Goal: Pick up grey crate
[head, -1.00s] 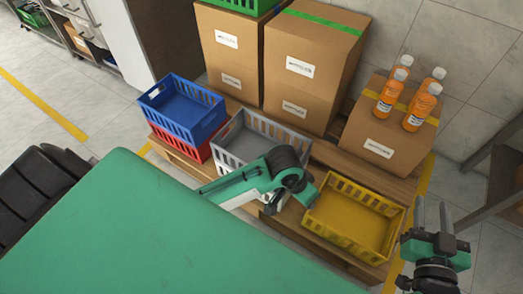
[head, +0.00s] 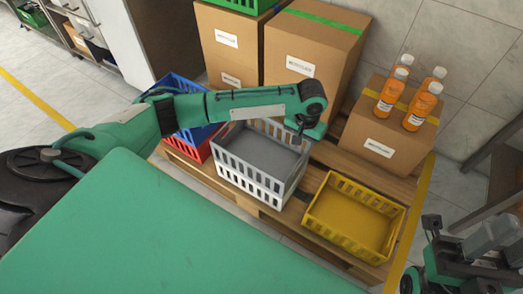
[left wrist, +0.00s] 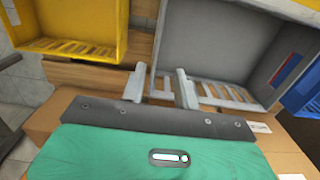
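The grey crate (head: 265,150) has slotted walls and is empty. It sits on a white crate (head: 262,188) in the middle of the head view. My left arm reaches over the blue crate, and my left gripper (head: 303,128) points down at the grey crate's far right corner. In the left wrist view the grey crate (left wrist: 215,45) fills the upper right. The left gripper's two fingers (left wrist: 161,86) are apart there, close to the crate's slotted side. Contact cannot be told. My right gripper (head: 455,240) is at the lower right, away from the crates; its fingers are unclear.
A blue crate (head: 190,135) on a red crate (head: 200,152) stands left of the grey one. A yellow crate (head: 352,220) stands right, also in the wrist view (left wrist: 95,25). Tall cartons (head: 310,60) and a box with orange bottles (head: 385,135) stand behind on the pallet.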

